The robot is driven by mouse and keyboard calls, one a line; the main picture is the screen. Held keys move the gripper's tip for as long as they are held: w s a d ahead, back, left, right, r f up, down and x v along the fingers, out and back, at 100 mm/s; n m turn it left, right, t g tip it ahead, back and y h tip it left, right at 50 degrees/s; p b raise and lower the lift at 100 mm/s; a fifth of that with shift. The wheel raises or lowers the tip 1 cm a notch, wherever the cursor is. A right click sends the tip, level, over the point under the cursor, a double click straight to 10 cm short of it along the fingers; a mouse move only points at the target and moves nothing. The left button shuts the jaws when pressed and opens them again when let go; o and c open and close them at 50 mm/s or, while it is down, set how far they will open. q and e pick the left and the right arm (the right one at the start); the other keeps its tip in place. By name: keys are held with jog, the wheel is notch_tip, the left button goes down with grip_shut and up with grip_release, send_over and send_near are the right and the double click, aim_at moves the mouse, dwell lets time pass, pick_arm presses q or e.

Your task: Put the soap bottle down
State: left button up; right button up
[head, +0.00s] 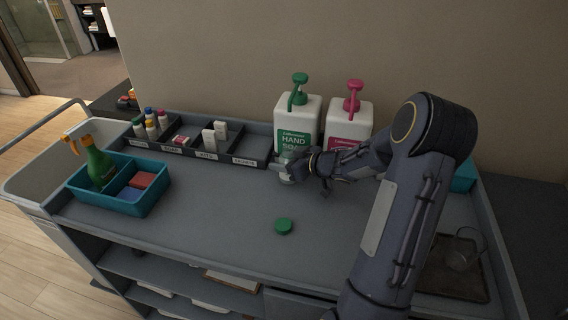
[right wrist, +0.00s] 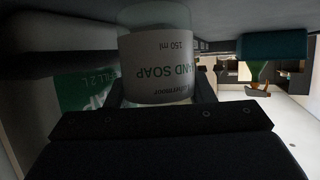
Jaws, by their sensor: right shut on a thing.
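My right gripper (head: 299,166) is shut on a small clear soap bottle with a white label (right wrist: 158,62). A green cap (head: 284,226) lies on the cart top nearer to me. My left gripper is not in view.
A white jug with a pink pump (head: 350,120) stands beside the green one. A divided grey organizer (head: 255,152) lies along the back. A teal caddy (head: 143,206) with a spray bottle is at left. A dark tray (head: 440,284) with a glass is at right. The middle is clear.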

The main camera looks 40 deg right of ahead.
jog(key=shift+f, duration=0.3)
jog(key=shift+f, duration=0.15)
jog(key=o, duration=0.7)
